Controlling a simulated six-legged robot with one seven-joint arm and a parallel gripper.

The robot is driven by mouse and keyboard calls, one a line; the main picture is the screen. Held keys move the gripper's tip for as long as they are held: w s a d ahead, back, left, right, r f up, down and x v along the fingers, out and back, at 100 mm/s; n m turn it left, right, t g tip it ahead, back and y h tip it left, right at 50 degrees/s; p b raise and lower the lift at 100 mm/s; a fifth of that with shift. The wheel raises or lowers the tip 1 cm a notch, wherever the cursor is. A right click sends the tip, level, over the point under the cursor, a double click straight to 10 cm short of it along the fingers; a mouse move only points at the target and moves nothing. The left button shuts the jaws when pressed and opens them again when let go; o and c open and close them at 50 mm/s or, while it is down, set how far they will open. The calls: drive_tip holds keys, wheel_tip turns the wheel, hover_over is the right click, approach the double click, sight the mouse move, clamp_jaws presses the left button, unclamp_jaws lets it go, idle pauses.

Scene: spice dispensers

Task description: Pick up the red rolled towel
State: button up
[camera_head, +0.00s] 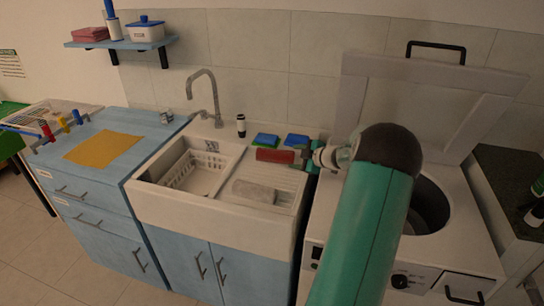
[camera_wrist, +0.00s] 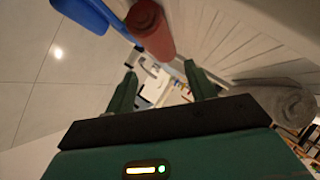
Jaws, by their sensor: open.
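The red rolled towel (camera_head: 275,156) lies on the ribbed drainboard of the white sink, toward its back. In the wrist view the red towel (camera_wrist: 152,32) is just beyond my fingertips, with its near end facing me. My gripper (camera_head: 309,156) is at the towel's right end in the head view. In the wrist view my gripper (camera_wrist: 160,70) is open with nothing between its two green fingers. I cannot tell whether a finger touches the towel.
A grey rolled towel (camera_head: 254,191) lies in front on the drainboard; it also shows in the wrist view (camera_wrist: 285,103). Blue-and-green sponges (camera_head: 267,140) lie behind the red towel. The tap (camera_head: 215,95) stands to the left. An open top-loading washer (camera_head: 435,200) is at right.

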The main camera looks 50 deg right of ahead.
sight(277, 155)
drive_tip(key=x, duration=0.4)
drive_tip(key=shift+w+f, duration=0.1)
drive_tip(key=x, duration=0.6)
drive_tip(key=shift+w, duration=0.1)
drive_tip(key=c, duration=0.6)
drive_tip(key=shift+c, duration=0.4)
drive_tip(key=shift+r, duration=0.3)
